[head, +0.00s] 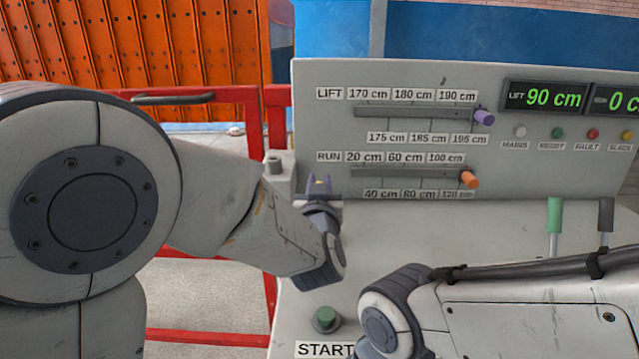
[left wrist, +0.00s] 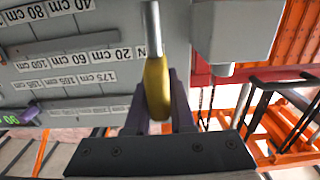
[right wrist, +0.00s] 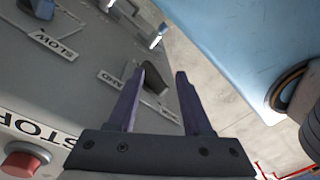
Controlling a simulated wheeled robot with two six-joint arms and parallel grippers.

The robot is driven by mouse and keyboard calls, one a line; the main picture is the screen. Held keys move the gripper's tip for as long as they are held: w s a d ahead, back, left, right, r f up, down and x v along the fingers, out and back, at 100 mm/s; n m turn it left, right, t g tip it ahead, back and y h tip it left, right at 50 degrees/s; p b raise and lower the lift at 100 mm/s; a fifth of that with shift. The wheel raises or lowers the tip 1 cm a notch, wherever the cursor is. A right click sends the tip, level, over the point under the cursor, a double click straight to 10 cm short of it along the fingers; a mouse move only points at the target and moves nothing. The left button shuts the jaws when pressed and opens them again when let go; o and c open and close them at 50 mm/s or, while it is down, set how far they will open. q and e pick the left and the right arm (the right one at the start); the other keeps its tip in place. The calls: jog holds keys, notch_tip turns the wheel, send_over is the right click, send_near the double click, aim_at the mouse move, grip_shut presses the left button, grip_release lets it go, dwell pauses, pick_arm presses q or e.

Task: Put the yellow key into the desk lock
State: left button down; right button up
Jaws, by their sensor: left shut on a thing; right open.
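The yellow key (left wrist: 157,90) has a yellow handle and a bare metal shaft. My left gripper (left wrist: 160,110) is shut on its handle, and the shaft points away from the gripper. In the head view my left gripper (head: 320,186) is over the left part of the desk, just in front of the upright panel. A grey block (head: 281,168) with a short round top stands at the desk's left edge, beside the gripper; I cannot tell whether it is the lock. My right gripper (right wrist: 160,75) is open, with a dark knob (right wrist: 153,82) between or beyond its fingers.
The panel (head: 400,75) carries a purple slider knob (head: 484,117) and an orange one (head: 469,180). A green START button (head: 325,318) is at the desk's front. A green lever (head: 555,215) stands at the right. Red rails (head: 195,95) run left of the desk.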

pick_arm(q)
jog(key=shift+f+b, duration=0.85)
jog(key=shift+f, duration=0.15)
pick_arm(e)
jog(key=shift+f, duration=0.9)
pick_arm(q)
jog(key=c, duration=0.7)
grip_release()
pick_arm(e)
jog(key=shift+r, duration=0.1)
